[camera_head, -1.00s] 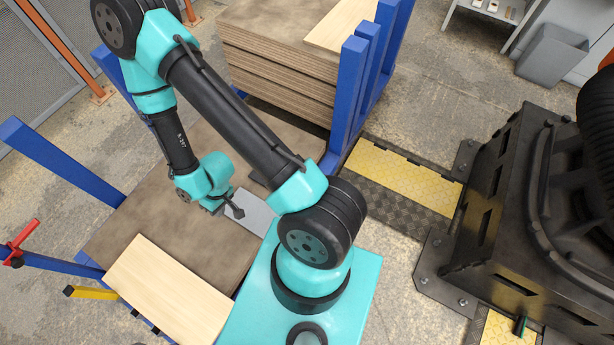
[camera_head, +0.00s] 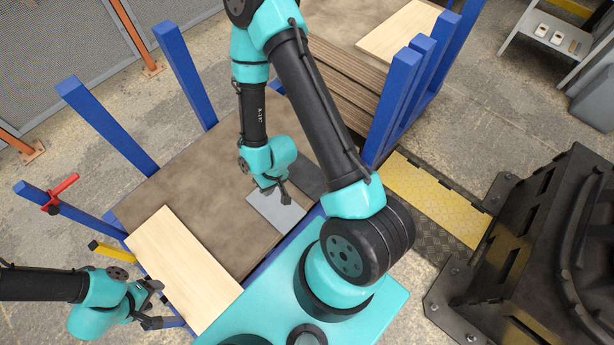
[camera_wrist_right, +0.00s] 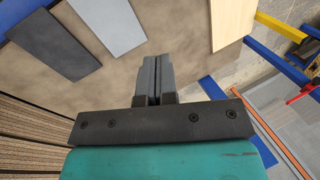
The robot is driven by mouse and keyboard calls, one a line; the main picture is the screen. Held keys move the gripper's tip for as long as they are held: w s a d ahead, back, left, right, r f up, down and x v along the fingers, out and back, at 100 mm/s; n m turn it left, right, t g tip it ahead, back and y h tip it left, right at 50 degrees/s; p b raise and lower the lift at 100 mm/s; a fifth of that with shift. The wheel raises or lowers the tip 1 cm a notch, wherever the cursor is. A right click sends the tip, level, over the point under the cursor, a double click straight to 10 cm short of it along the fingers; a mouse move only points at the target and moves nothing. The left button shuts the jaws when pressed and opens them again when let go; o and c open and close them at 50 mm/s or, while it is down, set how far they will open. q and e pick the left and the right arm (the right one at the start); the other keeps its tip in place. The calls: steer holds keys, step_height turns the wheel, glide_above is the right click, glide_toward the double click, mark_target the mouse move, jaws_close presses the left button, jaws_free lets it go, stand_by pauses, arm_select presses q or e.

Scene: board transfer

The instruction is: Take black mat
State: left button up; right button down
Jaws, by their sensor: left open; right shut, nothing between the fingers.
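The black mat (camera_head: 309,177) lies on the brown board stack near its right edge, partly hidden behind my right arm. It shows at the upper left in the right wrist view (camera_wrist_right: 52,42). A grey mat (camera_head: 274,213) lies beside it, also in the wrist view (camera_wrist_right: 108,24). My right gripper (camera_head: 284,193) is shut and empty above the grey mat's edge; its closed fingers show in the wrist view (camera_wrist_right: 154,72), pointing to the right of both mats. My left gripper (camera_head: 164,304) is open and empty at the lower left, beside a light wooden board.
The light wooden board (camera_head: 185,268) lies on the stack's front left. Blue posts (camera_head: 186,75) stand around the stack, with another board pile (camera_head: 345,88) behind. A red handle (camera_head: 62,190) and yellow bar (camera_head: 110,252) are at the left. Bare brown surface (camera_head: 190,185) is clear.

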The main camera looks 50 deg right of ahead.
steer(key=c, duration=1.8)
jaws_free()
steer(key=o, duration=0.7)
steer(key=shift+f, duration=0.1)
